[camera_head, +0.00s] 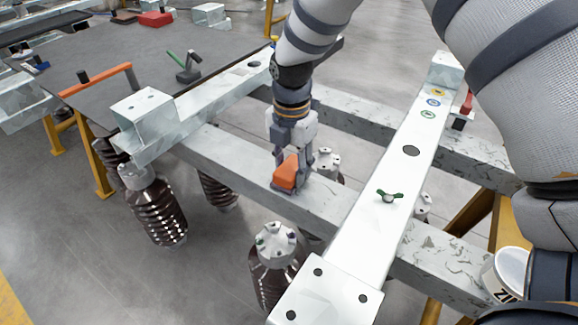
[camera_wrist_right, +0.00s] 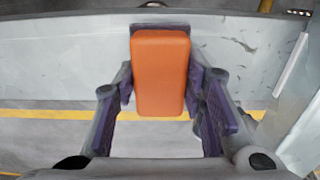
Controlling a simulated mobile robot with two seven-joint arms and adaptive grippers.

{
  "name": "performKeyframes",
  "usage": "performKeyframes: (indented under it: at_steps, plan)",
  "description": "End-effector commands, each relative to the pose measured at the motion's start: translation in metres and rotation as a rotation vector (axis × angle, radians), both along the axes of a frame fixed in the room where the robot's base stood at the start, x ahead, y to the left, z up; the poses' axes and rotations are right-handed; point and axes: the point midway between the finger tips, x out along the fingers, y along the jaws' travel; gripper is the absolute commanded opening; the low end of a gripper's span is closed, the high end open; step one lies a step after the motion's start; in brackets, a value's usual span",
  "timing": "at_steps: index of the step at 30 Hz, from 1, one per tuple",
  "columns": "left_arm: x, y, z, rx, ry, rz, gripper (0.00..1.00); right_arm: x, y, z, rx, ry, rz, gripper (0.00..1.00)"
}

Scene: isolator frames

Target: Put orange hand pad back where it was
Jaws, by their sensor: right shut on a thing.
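The orange hand pad (camera_head: 285,174) is a small orange block at the front grey steel beam (camera_head: 235,165) in the head view. My right gripper (camera_head: 291,180) points down from above and is shut on the pad. In the right wrist view the pad (camera_wrist_right: 160,72) sits upright between the purple finger pads of my right gripper (camera_wrist_right: 160,90), with the pale beam (camera_wrist_right: 60,62) behind it. I cannot tell whether the pad touches the beam. My left gripper is not in view.
A pale crossbar (camera_head: 400,165) with a green wing nut (camera_head: 390,197) lies to the right. Another crossbar (camera_head: 205,100) lies to the left. Ribbed brown insulators (camera_head: 158,212) hang below. A dark table (camera_head: 130,50) carries tools at upper left. A white tub (camera_head: 510,268) stands lower right.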

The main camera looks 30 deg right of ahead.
Motion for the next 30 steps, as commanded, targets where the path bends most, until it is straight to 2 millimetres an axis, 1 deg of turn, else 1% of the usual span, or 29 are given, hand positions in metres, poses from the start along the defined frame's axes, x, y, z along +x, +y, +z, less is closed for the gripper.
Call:
performKeyframes:
  at_steps: [1, 6, 10, 11, 12, 13, 21, 23, 26, 30]
  plan:
    - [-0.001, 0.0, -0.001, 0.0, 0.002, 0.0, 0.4, 0.0, 0.0, -0.003, -0.001, -0.001, 0.0, 0.12]
    - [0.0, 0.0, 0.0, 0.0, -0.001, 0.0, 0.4, 0.001, 0.0, 0.0, 0.0, -0.004, 0.0, 0.12]
    - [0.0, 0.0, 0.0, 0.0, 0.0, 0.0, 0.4, 0.001, 0.0, -0.004, 0.001, -0.004, -0.001, 0.12]
    - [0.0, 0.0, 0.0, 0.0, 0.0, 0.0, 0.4, 0.001, 0.0, -0.004, 0.0, -0.004, -0.001, 0.42]
    - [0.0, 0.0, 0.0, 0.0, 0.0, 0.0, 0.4, 0.001, 0.0, -0.004, 0.0, -0.004, -0.001, 0.51]
    - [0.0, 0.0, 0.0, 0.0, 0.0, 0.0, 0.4, 0.001, 0.0, -0.004, 0.0, -0.004, -0.001, 0.58]
    - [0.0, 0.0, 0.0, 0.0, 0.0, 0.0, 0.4, 0.001, 0.0, -0.003, -0.001, -0.004, 0.0, 0.58]
    - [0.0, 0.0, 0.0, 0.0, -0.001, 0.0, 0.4, 0.001, 0.0, 0.0, -0.001, -0.005, 0.0, 0.58]
    - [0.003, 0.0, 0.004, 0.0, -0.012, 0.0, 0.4, 0.002, 0.0, 0.019, 0.001, -0.012, -0.001, 0.58]
    - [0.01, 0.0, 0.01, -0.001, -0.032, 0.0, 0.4, 0.002, 0.001, 0.061, 0.001, -0.015, 0.0, 0.58]
